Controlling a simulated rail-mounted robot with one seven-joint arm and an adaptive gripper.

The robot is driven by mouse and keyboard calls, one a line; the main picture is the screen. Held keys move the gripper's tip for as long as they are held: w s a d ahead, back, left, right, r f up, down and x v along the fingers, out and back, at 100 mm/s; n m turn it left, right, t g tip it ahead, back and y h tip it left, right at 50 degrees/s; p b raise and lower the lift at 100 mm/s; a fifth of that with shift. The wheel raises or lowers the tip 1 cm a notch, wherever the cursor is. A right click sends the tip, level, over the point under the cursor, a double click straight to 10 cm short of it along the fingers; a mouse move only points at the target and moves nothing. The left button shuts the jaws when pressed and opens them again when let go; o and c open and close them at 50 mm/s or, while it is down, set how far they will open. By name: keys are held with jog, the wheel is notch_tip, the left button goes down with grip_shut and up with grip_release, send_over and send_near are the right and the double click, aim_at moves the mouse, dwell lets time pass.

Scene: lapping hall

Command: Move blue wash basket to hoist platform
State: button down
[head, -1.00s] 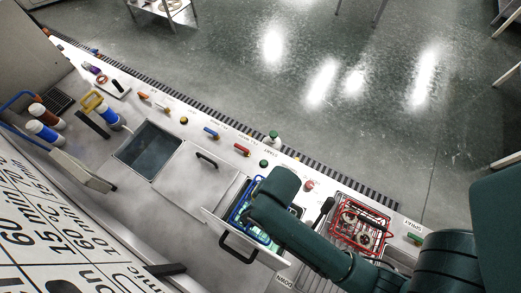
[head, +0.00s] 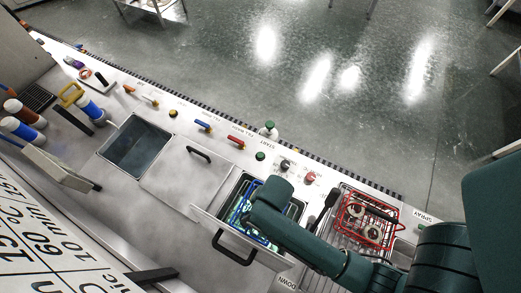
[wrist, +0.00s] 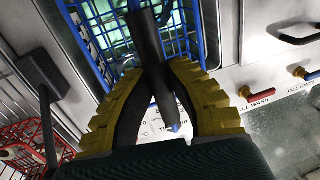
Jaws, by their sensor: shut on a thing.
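The blue wash basket (head: 237,209) is a blue wire basket in a rectangular opening of the bench in the head view. It holds pale green contents, and my arm hides its right part. In the wrist view the basket (wrist: 187,42) fills the top centre. My gripper (wrist: 156,72) has yellow padded fingers closed on the basket's dark handle bar, which runs between them. In the head view the fingertips are hidden under my wrist. I cannot tell whether the basket is resting or lifted. No hoist platform can be identified with certainty.
A red wire basket (head: 350,219) with round parts sits on a grille to the right. An open water tank (head: 137,144) and a closed lid (head: 183,177) lie left. A black handle (head: 233,252) sticks out in front of the opening. Knobs and levers line the back edge.

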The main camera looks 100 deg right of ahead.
jog(key=shift+f, duration=1.8)
jog(key=c, duration=1.5)
grip_release()
jog(key=shift+f, duration=0.2)
jog(key=o, duration=0.4)
jog(key=shift+r, duration=0.15)
notch_tip(320, 180, up, 12)
jog(key=s+a+p, duration=0.1)
jog(key=shift+s, duration=0.4)
jog(key=shift+a, duration=0.1)
